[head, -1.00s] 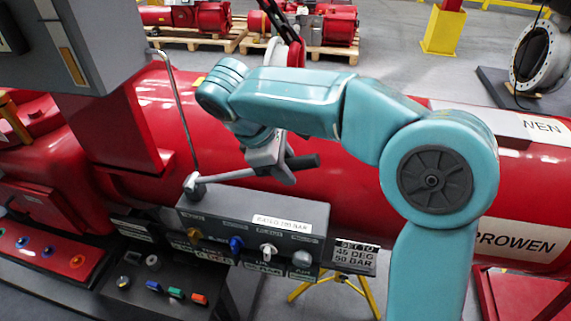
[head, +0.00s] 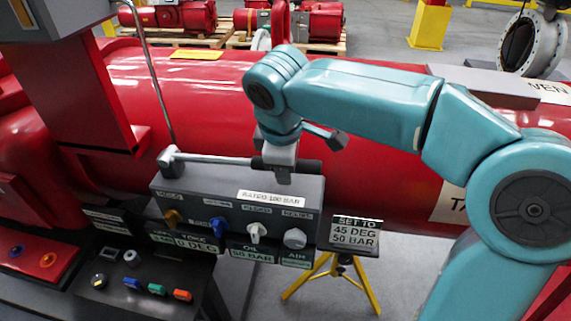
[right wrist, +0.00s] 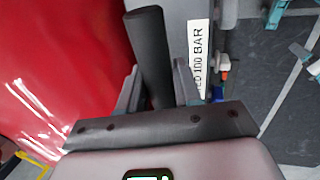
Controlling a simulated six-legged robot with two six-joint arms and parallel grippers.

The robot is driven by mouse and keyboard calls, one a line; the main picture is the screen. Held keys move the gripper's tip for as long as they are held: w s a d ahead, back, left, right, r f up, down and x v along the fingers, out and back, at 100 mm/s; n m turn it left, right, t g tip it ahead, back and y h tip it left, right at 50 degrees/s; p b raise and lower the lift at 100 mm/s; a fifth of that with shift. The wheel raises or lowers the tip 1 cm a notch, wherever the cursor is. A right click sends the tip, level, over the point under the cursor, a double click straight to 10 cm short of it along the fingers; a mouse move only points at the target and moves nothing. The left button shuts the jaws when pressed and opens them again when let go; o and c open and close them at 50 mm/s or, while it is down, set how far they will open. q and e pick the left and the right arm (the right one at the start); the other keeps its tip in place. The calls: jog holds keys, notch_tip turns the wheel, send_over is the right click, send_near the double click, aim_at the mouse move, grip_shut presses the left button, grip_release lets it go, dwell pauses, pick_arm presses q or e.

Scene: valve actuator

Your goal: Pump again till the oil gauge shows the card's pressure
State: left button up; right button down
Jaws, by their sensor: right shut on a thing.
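The pump lever, a silver rod with a black grip (head: 310,165), lies nearly level above the grey control box (head: 215,205), its pivot at the box's left end. My right gripper (head: 280,162) is shut on the black grip, which also shows between the fingers in the right wrist view (right wrist: 150,50). The oil readout (head: 252,254) below the box appears to show 50 BAR. The card (head: 354,232) to its right reads SET TO 45 DEG 50 BAR. The yoke readout (head: 190,243) appears to show 0 DEG. My left gripper is not in view.
Orange, blue and white knobs and a grey round knob (head: 295,238) line the box front. A small button panel (head: 140,285) is at lower left. A large red cylinder (head: 225,90) lies behind the box. A yellow stand (head: 330,275) is below the card.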

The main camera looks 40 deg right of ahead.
jog(key=c, duration=0.9)
grip_release()
jog(key=shift+a, duration=0.1)
jog(key=shift+o, duration=0.2)
jog(key=shift+r, duration=0.15)
jog(key=p+v, duration=0.3)
jog(key=v, duration=1.3)
jog(key=shift+w+a, duration=0.1)
